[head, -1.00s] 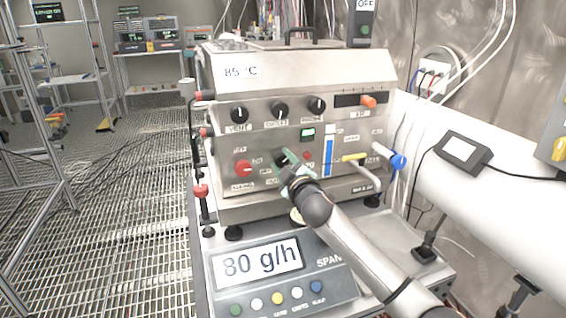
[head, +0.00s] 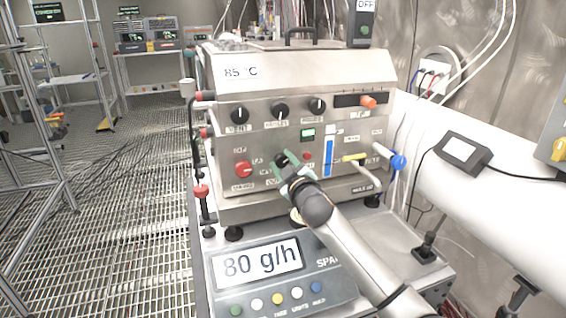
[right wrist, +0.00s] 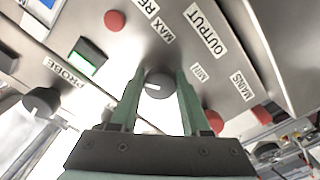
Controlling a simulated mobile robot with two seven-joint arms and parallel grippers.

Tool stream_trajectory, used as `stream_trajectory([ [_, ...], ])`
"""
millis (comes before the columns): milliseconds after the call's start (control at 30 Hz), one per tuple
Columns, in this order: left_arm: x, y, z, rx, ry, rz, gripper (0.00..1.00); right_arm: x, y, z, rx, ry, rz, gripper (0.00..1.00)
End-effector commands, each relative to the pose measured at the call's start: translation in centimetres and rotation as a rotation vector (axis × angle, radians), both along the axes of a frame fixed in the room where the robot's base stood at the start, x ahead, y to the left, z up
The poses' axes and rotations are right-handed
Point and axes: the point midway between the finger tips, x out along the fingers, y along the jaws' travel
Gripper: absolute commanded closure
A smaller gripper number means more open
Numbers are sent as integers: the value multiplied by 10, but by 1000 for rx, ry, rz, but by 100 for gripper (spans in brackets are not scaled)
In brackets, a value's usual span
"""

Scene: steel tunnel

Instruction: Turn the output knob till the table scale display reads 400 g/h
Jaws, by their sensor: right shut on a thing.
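The output knob (right wrist: 158,85) is dark and round with a white pointer mark. In the right wrist view it sits between my green fingertips, near the OUTPUT, MIN and MAX labels. In the head view the knob (head: 281,160) is partly hidden by my right gripper (head: 288,168), on the lower front panel of the steel machine. My right gripper (right wrist: 158,88) is shut on the knob. The table scale display (head: 258,263) below the machine reads 80 g/h. My left gripper is not in view.
A red button (head: 243,169) is left of the knob. Three black knobs (head: 280,111) sit above. A yellow-marked handle (head: 355,157) and a blue-ended lever (head: 398,161) are to the right. A white pipe (head: 500,205) runs along the right wall.

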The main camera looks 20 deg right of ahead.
Motion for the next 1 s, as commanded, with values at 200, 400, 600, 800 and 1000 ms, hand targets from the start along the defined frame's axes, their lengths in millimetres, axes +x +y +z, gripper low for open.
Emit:
stream_trajectory([
  [200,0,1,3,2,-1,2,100,0,1,-1,178,10,-1,100],
  [400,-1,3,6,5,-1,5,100,0,1,-1,324,15,-2,100],
  [600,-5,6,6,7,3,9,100,0,1,-2,432,19,-2,100],
  [800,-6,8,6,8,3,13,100,0,1,-2,491,21,-2,100],
  [1000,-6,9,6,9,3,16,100,0,0,-2,510,20,-2,100],
])
